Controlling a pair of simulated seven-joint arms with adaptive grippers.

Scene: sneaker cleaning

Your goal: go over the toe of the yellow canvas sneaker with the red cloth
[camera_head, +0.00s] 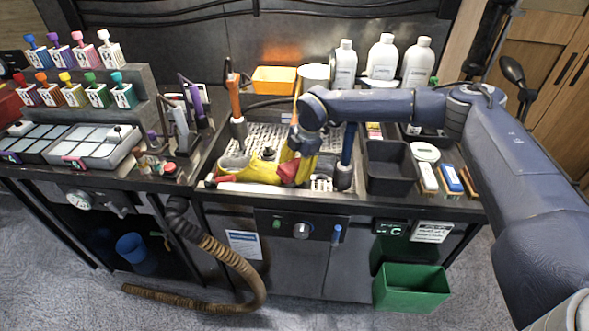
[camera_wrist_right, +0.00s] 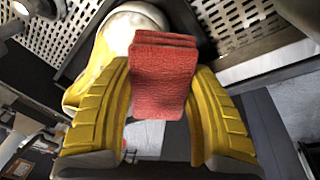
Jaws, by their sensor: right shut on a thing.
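The yellow canvas sneaker (camera_head: 255,172) lies on the perforated tray of the work station in the head view. In the right wrist view the sneaker (camera_wrist_right: 101,57) shows its white rounded toe (camera_wrist_right: 136,22) near the top. My right gripper (camera_head: 290,170) is at the sneaker's right end. In the wrist view its yellow fingers are shut on the folded red cloth (camera_wrist_right: 163,85). The cloth overlaps the toe's edge in that view; I cannot tell if they touch. My left gripper is out of view.
An orange-handled tool (camera_head: 235,98) and a blue-handled tool (camera_head: 347,145) stand upright beside the tray. White bottles (camera_head: 381,58) stand behind, near my right arm. A black bin (camera_head: 390,168) is to the right. Paint bottles and a palette box (camera_head: 108,150) fill the left.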

